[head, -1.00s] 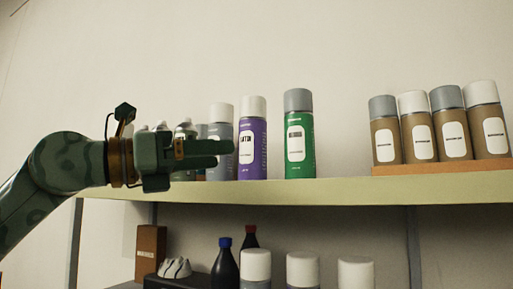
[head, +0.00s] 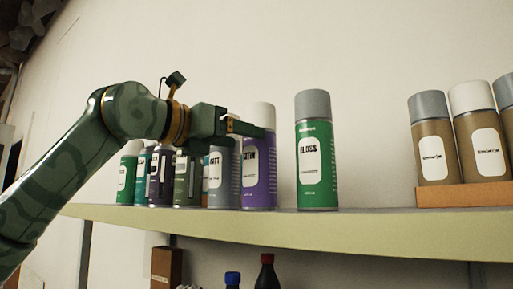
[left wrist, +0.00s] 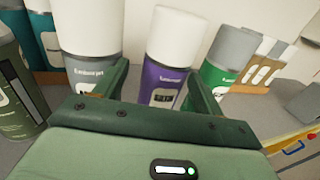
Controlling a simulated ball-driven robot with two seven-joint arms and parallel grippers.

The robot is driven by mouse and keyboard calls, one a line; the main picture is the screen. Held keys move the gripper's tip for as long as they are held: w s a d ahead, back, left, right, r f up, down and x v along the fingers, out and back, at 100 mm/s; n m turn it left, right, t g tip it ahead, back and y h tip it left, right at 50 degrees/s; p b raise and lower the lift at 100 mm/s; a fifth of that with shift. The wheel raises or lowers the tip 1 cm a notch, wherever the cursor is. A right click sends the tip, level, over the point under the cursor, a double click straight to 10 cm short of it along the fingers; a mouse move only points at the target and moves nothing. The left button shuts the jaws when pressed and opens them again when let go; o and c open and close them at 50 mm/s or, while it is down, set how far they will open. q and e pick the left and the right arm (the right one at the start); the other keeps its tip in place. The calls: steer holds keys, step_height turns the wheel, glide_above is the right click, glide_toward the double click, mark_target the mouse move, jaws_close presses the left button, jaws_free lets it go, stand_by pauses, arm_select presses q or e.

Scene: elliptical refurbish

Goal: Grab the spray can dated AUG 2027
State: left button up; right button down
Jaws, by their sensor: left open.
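Several spray cans stand in a row on the upper shelf; no AUG 2027 date is readable on any of them. A green GLOSS can with a grey cap (head: 317,165) stands to the right of a purple SATIN can (head: 259,180) with a white cap. A grey MATT can (head: 222,180) stands left of it. My left gripper (head: 255,130) is open at cap height, in front of the purple can in the head view. In the left wrist view the purple can (left wrist: 165,85) shows between the open fingers, with the green can (left wrist: 213,78) to the right. My right gripper is out of view.
More cans, including a teal-green one (head: 126,180), stand farther left on the shelf (head: 350,228). Brown cans (head: 433,152) stand on an orange riser (head: 465,196) at the right. The shelf between the GLOSS can and the riser is clear. Bottles (head: 267,275) stand below.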

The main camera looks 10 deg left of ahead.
mark_target(266, 139)
arm_select(q)
steer(key=p+x, duration=0.2)
steer(key=x, duration=0.1)
steer(key=p+x, duration=0.1)
steer(key=x, duration=0.3)
steer(key=shift+s+d+r+p, duration=0.2)
steer(key=shift+s+d+p, duration=0.1)
steer(key=shift+p, duration=0.1)
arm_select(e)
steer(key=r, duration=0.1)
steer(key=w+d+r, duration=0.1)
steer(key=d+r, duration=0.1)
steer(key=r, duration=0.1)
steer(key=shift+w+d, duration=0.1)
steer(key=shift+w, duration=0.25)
